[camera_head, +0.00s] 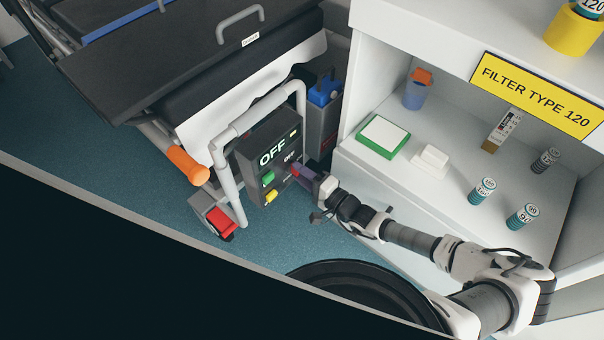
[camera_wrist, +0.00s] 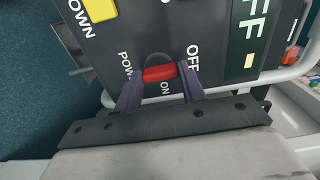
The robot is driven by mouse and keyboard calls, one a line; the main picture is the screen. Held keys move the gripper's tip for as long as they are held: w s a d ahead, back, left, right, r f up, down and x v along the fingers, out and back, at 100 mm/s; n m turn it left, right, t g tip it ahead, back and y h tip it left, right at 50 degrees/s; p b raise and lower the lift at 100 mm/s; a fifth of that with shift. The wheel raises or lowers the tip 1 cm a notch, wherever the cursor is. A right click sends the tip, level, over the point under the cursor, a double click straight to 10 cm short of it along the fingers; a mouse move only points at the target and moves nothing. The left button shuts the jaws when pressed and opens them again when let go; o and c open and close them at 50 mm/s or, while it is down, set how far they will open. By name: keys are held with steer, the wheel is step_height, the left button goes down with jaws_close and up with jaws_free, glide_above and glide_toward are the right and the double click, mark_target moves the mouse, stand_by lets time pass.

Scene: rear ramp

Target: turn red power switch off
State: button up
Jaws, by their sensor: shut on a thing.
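The red power switch (camera_wrist: 160,73) sits on a dark control panel (camera_wrist: 215,45), with OFF, ON and partly hidden POWER lettering around it. My gripper (camera_wrist: 162,82) has its two dark fingers on either side of the red handle and is shut on it. In the head view my gripper (camera_head: 301,173) reaches the right part of the panel (camera_head: 262,190), where a bit of the red switch (camera_head: 295,170) shows. Large white letters on the panel read OFF. The wrist view partly hides the base of the switch behind the fingers.
A green button (camera_head: 267,178) and a yellow button (camera_head: 271,196) lie left of the switch. A grey tube frame (camera_head: 226,170) surrounds the panel. A white shelf unit (camera_head: 400,185) with a green-edged box (camera_head: 382,137) and several small canisters stands to the right. Blue floor (camera_head: 165,220) is clear at left.

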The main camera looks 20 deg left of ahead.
steer(key=o, duration=1)
steer(key=v, duration=1.3)
steer(key=shift+s+d, duration=0.1)
steer(key=shift+d, duration=0.3)
steer(key=shift+r+p, duration=0.1)
steer(key=shift+p, duration=0.2)
